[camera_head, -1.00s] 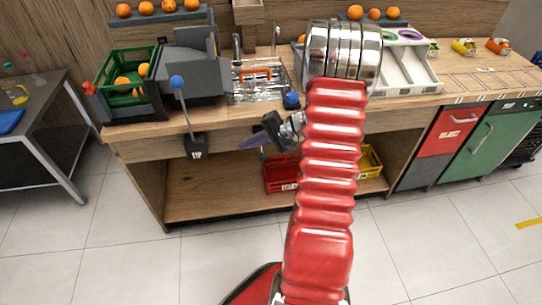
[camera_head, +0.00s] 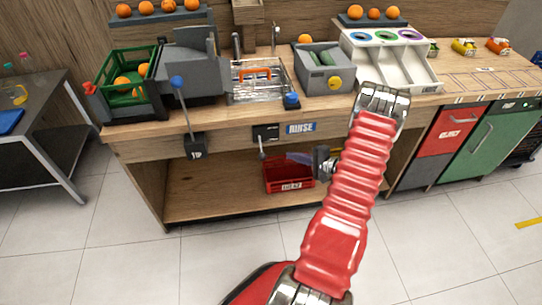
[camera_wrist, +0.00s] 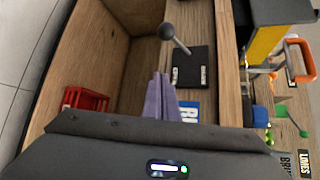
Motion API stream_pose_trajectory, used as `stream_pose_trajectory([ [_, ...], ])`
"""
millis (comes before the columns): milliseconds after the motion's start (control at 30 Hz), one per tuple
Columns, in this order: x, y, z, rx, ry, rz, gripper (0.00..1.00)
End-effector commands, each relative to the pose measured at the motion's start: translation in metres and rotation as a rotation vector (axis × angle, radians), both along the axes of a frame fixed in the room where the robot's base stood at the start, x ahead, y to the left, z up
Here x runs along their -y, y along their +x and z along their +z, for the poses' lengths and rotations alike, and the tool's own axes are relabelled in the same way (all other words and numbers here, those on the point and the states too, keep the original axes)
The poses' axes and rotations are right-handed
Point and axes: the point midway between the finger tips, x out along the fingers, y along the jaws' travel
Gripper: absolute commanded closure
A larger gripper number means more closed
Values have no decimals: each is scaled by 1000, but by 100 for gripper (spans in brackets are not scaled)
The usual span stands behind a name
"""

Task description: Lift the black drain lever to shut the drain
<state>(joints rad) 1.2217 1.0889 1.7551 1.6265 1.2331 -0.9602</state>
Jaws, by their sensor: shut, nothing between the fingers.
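The black drain lever (camera_head: 262,144) hangs downward from its black plate (camera_head: 266,131) on the counter front, left of the blue RINSE sign (camera_head: 301,127). In the wrist view the lever's round dark knob (camera_wrist: 167,31) and its plate (camera_wrist: 190,66) show just beyond my fingertips. My gripper (camera_head: 291,157) is below and to the right of the lever, under the counter's front edge. Its purple fingers (camera_wrist: 160,78) are shut and empty. They look apart from the lever, though the exact depth gap is hard to judge.
A red crate (camera_head: 289,176) sits on the shelf below my gripper. Another lever with a blue knob (camera_head: 177,82) stands to the left. A metal sink (camera_head: 256,88) with an orange handle is above on the counter (camera_head: 150,130). The floor in front is clear.

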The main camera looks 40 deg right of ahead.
Motion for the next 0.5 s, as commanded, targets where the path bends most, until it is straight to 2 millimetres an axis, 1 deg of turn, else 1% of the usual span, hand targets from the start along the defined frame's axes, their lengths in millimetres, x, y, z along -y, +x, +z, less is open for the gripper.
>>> stream_pose_trajectory([
  [167,-1,1,0,-1,0,0,100],
  [267,-2,4,-1,-2,0,1,100],
  [367,-3,12,-4,-2,0,1,100],
  [500,-7,29,-9,-1,0,4,100],
])
